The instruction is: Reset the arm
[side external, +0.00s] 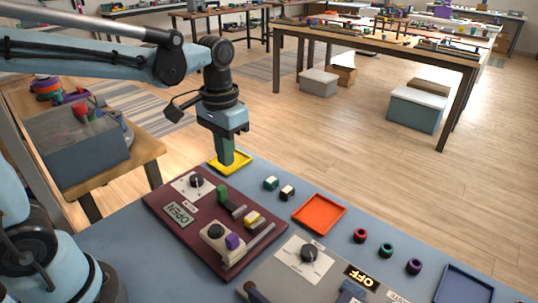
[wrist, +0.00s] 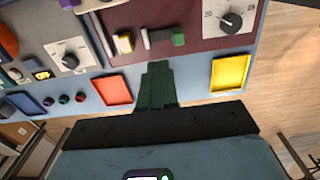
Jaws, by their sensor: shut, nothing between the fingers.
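My gripper (side external: 226,160) hangs from the wrist, pointing down over the far edge of the blue workbench. In the side external view its green fingers overlap the yellow tray (side external: 231,163). In the wrist view the gripper (wrist: 158,68) has its green fingers together and holds nothing. There the yellow tray (wrist: 229,74) lies to the right of the fingers and the orange tray (wrist: 114,91) to the left, both clear of them. The fingers appear raised above the bench; their exact height is hard to tell.
A maroon panel (side external: 160,206) with a dial, an OPEN sign and sliders is near the gripper. A grey panel (side external: 285,262) shows OFF. Two small blocks (side external: 271,183) and dark rings (side external: 387,250) sit on the bench. A grey box (side external: 75,150) stands on a wooden table at left.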

